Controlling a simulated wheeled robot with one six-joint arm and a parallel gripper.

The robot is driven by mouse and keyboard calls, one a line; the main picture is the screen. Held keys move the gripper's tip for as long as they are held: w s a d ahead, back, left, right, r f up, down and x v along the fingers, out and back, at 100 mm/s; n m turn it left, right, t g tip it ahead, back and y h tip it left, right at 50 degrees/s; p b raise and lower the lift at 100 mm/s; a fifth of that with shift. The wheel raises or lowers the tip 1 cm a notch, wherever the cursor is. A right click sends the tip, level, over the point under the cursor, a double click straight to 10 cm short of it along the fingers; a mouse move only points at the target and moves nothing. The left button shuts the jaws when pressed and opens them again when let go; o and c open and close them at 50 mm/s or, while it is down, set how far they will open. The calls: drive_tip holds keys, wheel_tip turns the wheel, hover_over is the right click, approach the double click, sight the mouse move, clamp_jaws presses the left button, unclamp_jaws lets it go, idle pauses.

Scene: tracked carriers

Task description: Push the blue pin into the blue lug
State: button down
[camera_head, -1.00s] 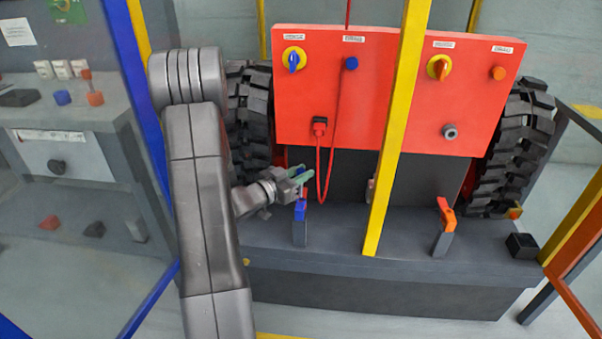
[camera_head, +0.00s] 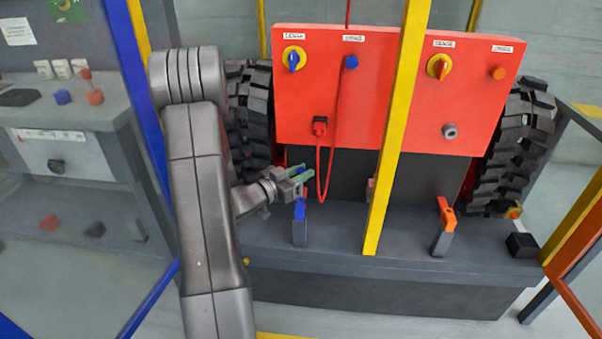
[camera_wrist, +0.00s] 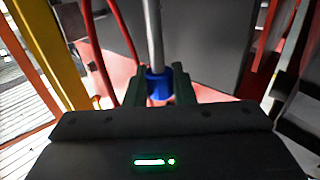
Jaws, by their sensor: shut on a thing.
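My gripper (camera_head: 302,178) is in front of the red panel, just above and behind the blue lug (camera_head: 300,211), which tops a short grey post on the dark deck. In the wrist view my gripper's fingers (camera_wrist: 158,88) are shut on the blue pin (camera_wrist: 159,86). Its blue part sits between the fingers and a grey metal shaft runs away from it. In the head view the pin is mostly hidden by the fingers, close to the lug. I cannot tell whether pin and lug touch. The lug does not show clearly in the wrist view.
A red cable (camera_head: 324,170) hangs just right of my gripper. A yellow upright (camera_head: 392,140) stands further right, with an orange lug (camera_head: 447,214) beyond it. The red panel (camera_head: 400,100) with knobs is behind. A blue post (camera_head: 136,90) and a workbench (camera_head: 75,112) are left.

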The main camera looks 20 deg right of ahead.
sight(301, 195)
drive_tip(key=shift+f, duration=0.25)
drive_tip(key=shift+f+b, duration=0.75)
drive_tip(key=shift+f+b, duration=0.3)
drive_tip(key=shift+f, duration=0.1)
drive_tip(key=shift+f+b, duration=0.45)
drive_tip(key=shift+f, duration=0.1)
drive_tip(key=shift+f, duration=0.2)
idle(0.8)
drive_tip(key=shift+f+b, duration=0.6)
drive_tip(key=shift+f+b, duration=1.25)
drive_tip(key=shift+f, duration=0.35)
idle(1.2)
drive_tip(key=c, duration=1.1)
unclamp_jaws()
drive_tip(key=shift+c, duration=0.2)
